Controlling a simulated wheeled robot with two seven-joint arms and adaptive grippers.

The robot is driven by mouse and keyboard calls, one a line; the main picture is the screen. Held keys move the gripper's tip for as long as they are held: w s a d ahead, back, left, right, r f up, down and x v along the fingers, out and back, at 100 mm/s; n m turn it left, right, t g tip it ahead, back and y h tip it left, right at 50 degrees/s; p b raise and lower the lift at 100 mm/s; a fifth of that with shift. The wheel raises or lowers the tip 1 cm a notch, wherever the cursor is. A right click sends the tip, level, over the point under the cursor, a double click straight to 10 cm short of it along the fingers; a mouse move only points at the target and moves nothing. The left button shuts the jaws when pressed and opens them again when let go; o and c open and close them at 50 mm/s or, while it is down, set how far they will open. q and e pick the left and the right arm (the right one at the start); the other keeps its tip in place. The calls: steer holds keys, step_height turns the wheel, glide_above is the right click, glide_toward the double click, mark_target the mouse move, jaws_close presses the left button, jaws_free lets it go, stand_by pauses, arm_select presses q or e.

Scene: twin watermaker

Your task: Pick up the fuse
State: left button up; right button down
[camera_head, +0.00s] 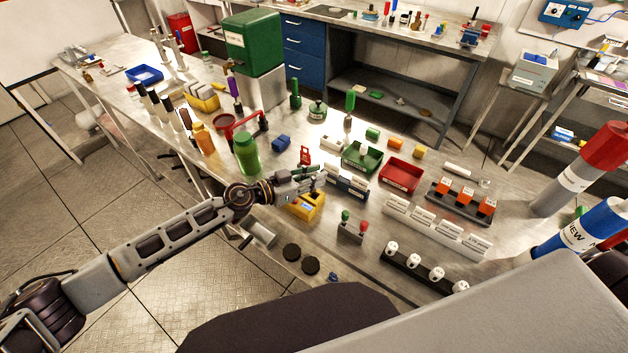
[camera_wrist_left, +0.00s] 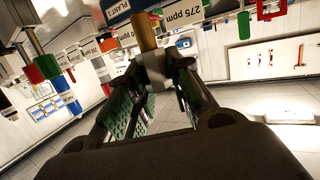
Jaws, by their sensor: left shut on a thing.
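My left gripper (camera_head: 318,176) reaches in from the left over the middle of the bench, just above a yellow box and beside a dark labelled block. In the left wrist view its green-padded fingers (camera_wrist_left: 152,90) are closed around a small piece with a tan shaft and a pale grey end, which I take to be the fuse (camera_wrist_left: 147,42). In the head view the fuse is too small and covered to make out. My right gripper is not in view.
The yellow box (camera_head: 305,207) sits below the gripper, and the dark labelled block (camera_head: 347,187) is to its right. A green bottle (camera_head: 246,153) stands to the left. Green (camera_head: 362,164) and red (camera_head: 413,175) bins stand beyond. A white-socketed strip (camera_head: 424,270) lies at front right.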

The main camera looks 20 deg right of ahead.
arm_select(q)
steer(key=shift+r+p, duration=0.85)
steer(key=shift+r, duration=1.7)
steer(key=shift+a+r+n+t, duration=0.15)
steer(key=shift+a+n+t, duration=0.1)
steer(key=shift+n+t, duration=0.25)
